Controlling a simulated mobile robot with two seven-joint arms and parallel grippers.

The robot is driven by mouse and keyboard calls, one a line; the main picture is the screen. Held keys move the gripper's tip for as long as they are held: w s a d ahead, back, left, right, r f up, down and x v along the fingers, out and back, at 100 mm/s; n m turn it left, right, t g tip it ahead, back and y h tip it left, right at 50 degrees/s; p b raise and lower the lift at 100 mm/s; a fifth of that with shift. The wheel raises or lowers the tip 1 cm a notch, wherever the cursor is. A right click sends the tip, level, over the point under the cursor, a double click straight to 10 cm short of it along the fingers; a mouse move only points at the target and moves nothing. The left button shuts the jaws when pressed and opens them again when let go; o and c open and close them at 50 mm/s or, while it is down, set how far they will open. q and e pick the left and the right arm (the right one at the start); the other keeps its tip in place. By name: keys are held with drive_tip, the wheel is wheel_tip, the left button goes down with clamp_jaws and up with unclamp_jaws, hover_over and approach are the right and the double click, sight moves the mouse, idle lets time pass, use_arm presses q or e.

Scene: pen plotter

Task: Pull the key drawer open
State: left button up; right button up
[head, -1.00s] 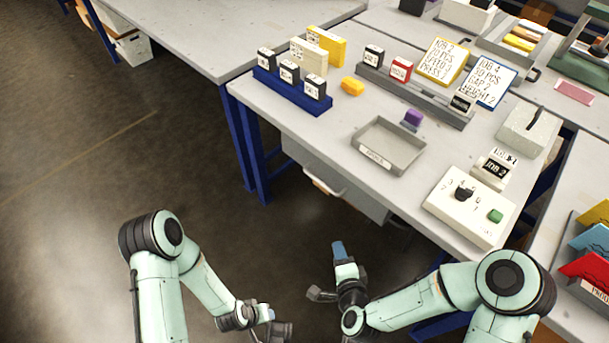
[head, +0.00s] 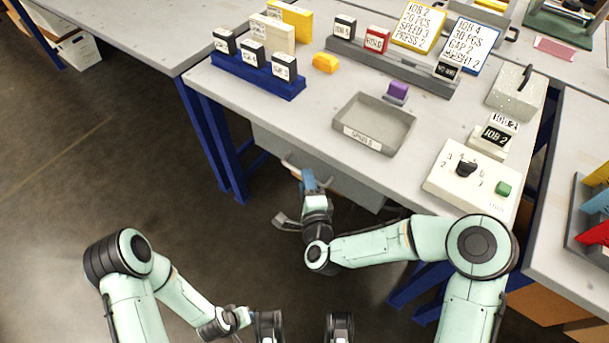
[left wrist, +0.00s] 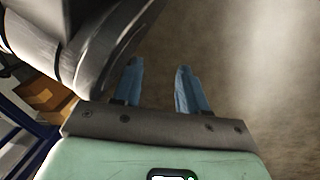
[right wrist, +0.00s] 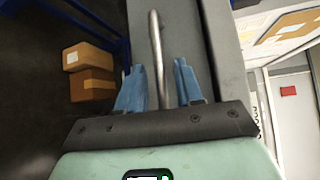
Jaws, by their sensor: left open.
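The key drawer (head: 345,186) is a grey drawer under the front edge of the workbench, with a bar handle (head: 291,163) on its front. In the right wrist view the drawer front (right wrist: 222,45) fills the middle and the metal handle (right wrist: 157,50) runs between the fingers. My right gripper (head: 309,180) is at the handle. Its blue fingers (right wrist: 160,85) stand apart on either side of the bar, with gaps showing. My left gripper (left wrist: 158,88) is open and empty over the floor, away from the drawer.
On the bench above are a grey tray (head: 342,117), a blue rack (head: 258,78) of labelled blocks and a white control box (head: 440,190) with a knob and green button. A blue table leg (head: 235,165) stands left of the drawer. The floor in front is open.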

use_arm(q)
drive_tip(key=shift+s+a+f+g, duration=0.1)
drive_tip(key=shift+s+f+g, duration=0.2)
drive_tip(key=shift+s+f, duration=0.35)
use_arm(e)
drive_tip(key=shift+x, duration=1.55)
use_arm(q)
drive_tip(key=shift+r, duration=0.1)
use_arm(e)
drive_tip(key=shift+c, duration=0.3)
clamp_jaws()
drive_tip(key=shift+s+a, duration=0.1)
